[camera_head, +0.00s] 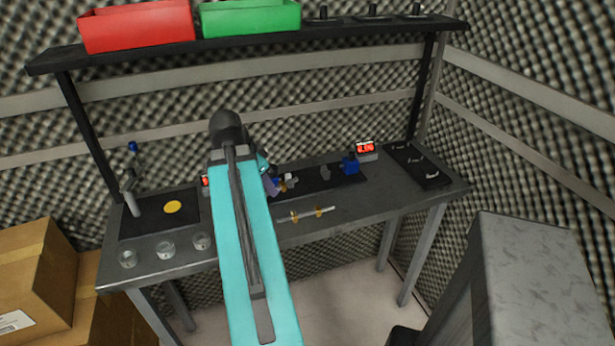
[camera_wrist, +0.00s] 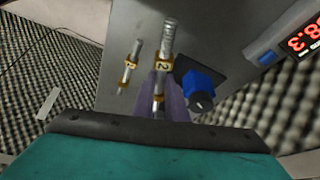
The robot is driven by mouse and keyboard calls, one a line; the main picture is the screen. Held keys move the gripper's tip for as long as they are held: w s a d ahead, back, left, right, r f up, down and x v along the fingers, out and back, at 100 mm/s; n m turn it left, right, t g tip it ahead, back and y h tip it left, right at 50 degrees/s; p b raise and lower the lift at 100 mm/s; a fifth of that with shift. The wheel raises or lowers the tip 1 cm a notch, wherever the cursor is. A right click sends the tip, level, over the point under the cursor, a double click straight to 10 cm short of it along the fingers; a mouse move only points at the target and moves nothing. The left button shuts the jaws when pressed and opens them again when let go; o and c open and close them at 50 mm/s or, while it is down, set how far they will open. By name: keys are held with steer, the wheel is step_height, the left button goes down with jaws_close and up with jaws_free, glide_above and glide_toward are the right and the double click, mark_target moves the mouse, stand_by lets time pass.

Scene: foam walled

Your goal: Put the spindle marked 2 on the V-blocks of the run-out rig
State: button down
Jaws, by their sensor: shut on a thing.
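My gripper (camera_wrist: 161,92), with purple fingers, is shut on a metal spindle (camera_wrist: 168,38) in the wrist view. Its yellow tag (camera_wrist: 162,63) reads 2. In the head view my arm hides most of the gripper; a purple finger (camera_head: 270,185) shows at the left part of the run-out rig's dark base (camera_head: 312,182). Small grey blocks (camera_head: 325,172) stand on this base, with a blue part (camera_head: 350,165) at its right end. I cannot tell whether the held spindle touches the V-blocks.
Another spindle with yellow tags (camera_head: 305,214) lies on the bench in front of the rig; its mark is unclear. A dark tray (camera_head: 417,165) is at right. A shelf (camera_head: 345,27) spans above.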

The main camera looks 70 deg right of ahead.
steer(key=s+d+m, duration=0.1)
steer(key=s, duration=0.2)
steer(key=s+m, duration=0.1)
steer(key=s, duration=0.2)
steer(key=s+d+m+g+y, duration=0.1)
steer(key=s, duration=0.3)
steer(key=shift+s+d+r+m+p, duration=0.1)
steer(key=shift+d+r+m+p, duration=0.1)
steer(key=shift+d+m+p, duration=0.2)
steer(key=w+d+p, duration=0.1)
steer(key=d, duration=0.4)
steer(key=w+d+f+p, duration=0.1)
steer(key=w+d, duration=0.1)
steer(key=d, duration=0.3)
steer(key=w+d+p, duration=0.2)
steer(key=d, duration=0.3)
steer(key=shift+w+f, duration=0.2)
steer(key=shift+f, duration=0.15)
steer(key=shift+f+p, duration=0.7)
steer(key=shift+f, duration=0.95)
steer(key=shift+f, duration=0.15)
steer(key=c, duration=1.8)
jaws_free()
steer(key=shift+o, duration=0.2)
